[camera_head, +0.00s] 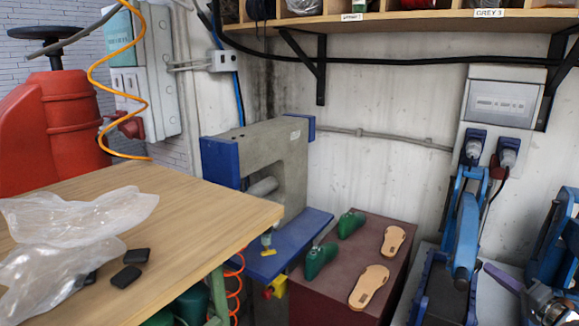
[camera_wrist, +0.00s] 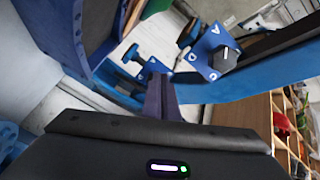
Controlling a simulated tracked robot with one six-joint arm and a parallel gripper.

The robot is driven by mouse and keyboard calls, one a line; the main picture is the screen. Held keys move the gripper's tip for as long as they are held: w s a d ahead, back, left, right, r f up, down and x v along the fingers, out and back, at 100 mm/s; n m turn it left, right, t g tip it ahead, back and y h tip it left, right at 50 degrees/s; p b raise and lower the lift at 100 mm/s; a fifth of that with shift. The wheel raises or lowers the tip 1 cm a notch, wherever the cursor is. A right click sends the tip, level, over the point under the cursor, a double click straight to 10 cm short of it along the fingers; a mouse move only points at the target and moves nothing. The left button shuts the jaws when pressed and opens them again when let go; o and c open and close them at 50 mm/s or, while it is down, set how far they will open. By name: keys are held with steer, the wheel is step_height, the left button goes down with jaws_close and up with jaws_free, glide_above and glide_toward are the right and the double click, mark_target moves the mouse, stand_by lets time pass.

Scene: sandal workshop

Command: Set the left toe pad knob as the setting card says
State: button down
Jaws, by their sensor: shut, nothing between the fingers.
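In the wrist view a dark grey knob (camera_wrist: 226,58) sits on a blue plate (camera_wrist: 208,72) with white marks around it. The marks are rotated and too small to read surely. A second dark knob (camera_wrist: 132,54) shows on blue machine parts farther left. I cannot tell which is the left toe pad knob. My gripper (camera_wrist: 160,78) is shut and empty, its purple fingers between the two knobs in the picture and apparently touching neither. In the head view my gripper (camera_head: 487,267) is at the lower right, beside a blue press (camera_head: 466,235). I cannot make out a setting card.
Another blue machine (camera_head: 560,245) stands at the right edge. A brown-red block (camera_head: 335,290) carries green lasts (camera_head: 320,260) and tan soles (camera_head: 369,287). A wooden table (camera_head: 190,215) fills the left. A shelf (camera_head: 400,24) overhangs the wall. Blue frame parts crowd my gripper.

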steer(key=x, duration=0.7)
stand_by(0.3)
steer(key=shift+d, duration=0.2)
stand_by(0.6)
steer(key=shift+d+f, duration=0.2)
steer(key=shift+f, duration=0.2)
steer(key=shift+a+f, duration=0.1)
steer(key=shift+a, duration=0.05)
stand_by(0.3)
steer(key=shift+a+f, duration=0.1)
steer(key=shift+a, duration=0.1)
steer(key=shift+s, duration=0.1)
